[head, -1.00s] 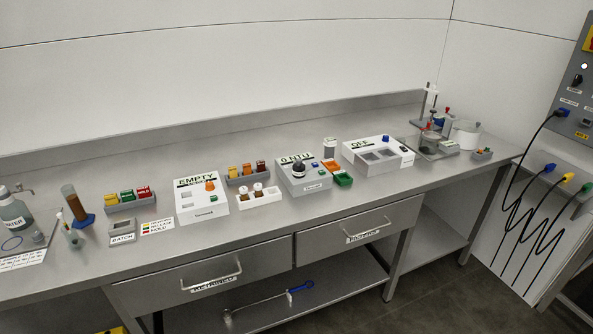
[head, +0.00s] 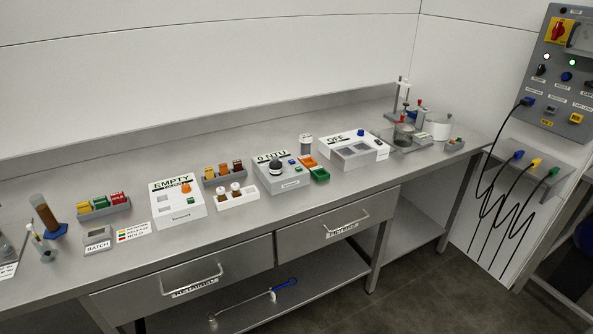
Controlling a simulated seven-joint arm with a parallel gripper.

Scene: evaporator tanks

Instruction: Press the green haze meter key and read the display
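To the right of the cap are a small blue key (head: 292,161) and a small green key (head: 299,168). Nothing covers the green key. My gripper is not in view.
Left of the meter are a white box (head: 178,208) displaying "EMPTY", a vial rack (head: 236,202) and a bin of coloured blocks (head: 223,178). An "OFF" box (head: 353,152) stands beyond. The bench front is clear.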

